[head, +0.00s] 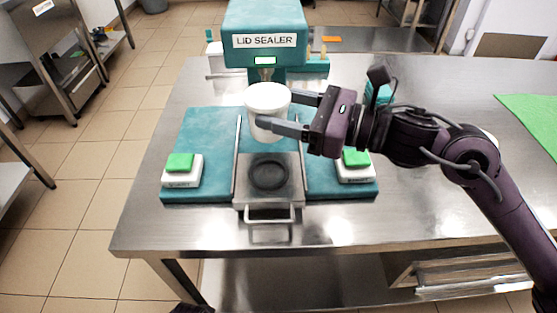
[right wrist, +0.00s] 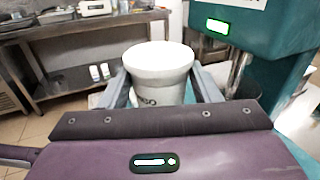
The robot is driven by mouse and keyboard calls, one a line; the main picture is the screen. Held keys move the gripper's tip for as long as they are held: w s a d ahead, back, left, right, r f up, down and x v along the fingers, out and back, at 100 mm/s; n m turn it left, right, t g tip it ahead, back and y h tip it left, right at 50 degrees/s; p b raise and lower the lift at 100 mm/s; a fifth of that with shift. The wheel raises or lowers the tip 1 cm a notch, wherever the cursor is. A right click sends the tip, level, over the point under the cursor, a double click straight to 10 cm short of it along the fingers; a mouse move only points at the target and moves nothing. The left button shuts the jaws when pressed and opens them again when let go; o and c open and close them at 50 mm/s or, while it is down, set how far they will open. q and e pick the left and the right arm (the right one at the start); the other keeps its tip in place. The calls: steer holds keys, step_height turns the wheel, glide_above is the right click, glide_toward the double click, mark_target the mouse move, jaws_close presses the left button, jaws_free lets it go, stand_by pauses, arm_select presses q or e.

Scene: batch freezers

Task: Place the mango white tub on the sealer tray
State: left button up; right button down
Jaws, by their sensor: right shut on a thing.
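The white tub (head: 268,98) is held upright in the air by my right gripper (head: 274,112), which is shut on it from the right. In the right wrist view the tub (right wrist: 158,72) stands between both fingers, with dark lettering ending in "GO" low on its side. The sealer tray (head: 268,190) is a steel plate with a dark round recess (head: 269,174) and a front handle. The tub appears above and behind the recess in the head view.
The teal lid sealer (head: 264,35) stands behind the tray. Green-topped buttons sit left (head: 180,164) and right (head: 355,160) of it on the teal base. A steel table (head: 430,150) surrounds it, with a green mat (head: 530,115) at far right.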

step_height(320, 180, down, 6)
steer(key=shift+a+r, duration=0.1)
steer(key=shift+f, duration=2.65)
arm_select(q)
step_height(320, 180, up, 2)
steer(key=shift+w+d, duration=0.1)
steer(key=shift+w, duration=0.05)
steer(key=shift+f+b, duration=0.1)
steer(key=shift+b, duration=0.2)
arm_select(e)
steer(key=shift+f, duration=0.1)
steer(key=c, duration=0.9)
jaws_free()
steer(key=o, duration=0.4)
arm_select(q)
steer(key=shift+s+d+r, duration=0.1)
steer(key=shift+s+r, duration=0.15)
steer(key=shift+r, duration=0.4)
arm_select(e)
steer(key=shift+o, duration=0.2)
